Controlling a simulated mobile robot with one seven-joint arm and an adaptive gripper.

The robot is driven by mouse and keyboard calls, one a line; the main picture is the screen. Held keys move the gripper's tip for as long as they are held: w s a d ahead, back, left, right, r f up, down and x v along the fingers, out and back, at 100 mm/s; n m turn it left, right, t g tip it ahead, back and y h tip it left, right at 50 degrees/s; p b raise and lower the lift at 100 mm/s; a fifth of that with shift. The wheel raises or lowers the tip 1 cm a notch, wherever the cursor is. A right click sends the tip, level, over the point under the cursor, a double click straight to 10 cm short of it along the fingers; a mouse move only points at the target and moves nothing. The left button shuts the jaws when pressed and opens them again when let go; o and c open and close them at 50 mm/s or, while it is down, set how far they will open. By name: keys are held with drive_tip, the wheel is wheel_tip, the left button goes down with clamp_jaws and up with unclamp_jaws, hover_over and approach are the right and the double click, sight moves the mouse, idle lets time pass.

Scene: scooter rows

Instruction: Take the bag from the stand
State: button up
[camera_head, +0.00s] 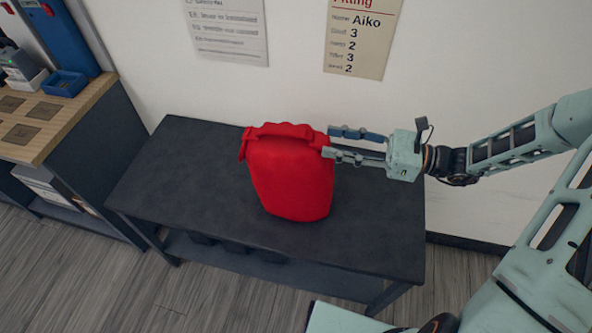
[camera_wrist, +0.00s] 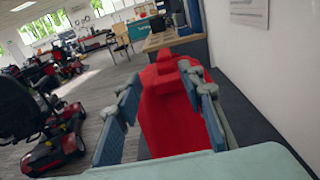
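A red bag (camera_head: 290,178) stands upright on a dark stand (camera_head: 205,190) with a low shelf under its top. The bag's handle (camera_head: 285,130) runs along its upper edge. My gripper (camera_head: 332,142) is at the bag's upper right, fingers pointing left toward the handle. In the wrist view the bag (camera_wrist: 172,105) lies between and beyond the two spread blue-padded fingers (camera_wrist: 160,85). The fingers are apart, with no grip on the handle visible. Whether a finger touches the bag is unclear.
A wood-topped counter (camera_head: 55,112) with a blue tray (camera_head: 65,84) stands left of the stand. The wall with two posted sheets (camera_head: 360,38) is close behind. Scooters (camera_wrist: 50,130) stand on the floor in the wrist view. The stand top left of the bag is clear.

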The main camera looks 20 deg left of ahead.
sight(313, 143)
drive_tip(key=a, duration=0.5)
drive_tip(key=shift+s+a, duration=0.2)
drive_tip(key=shift+s, duration=0.1)
drive_tip(key=a, duration=0.5)
drive_tip(key=shift+w+a+r, duration=0.1)
clamp_jaws()
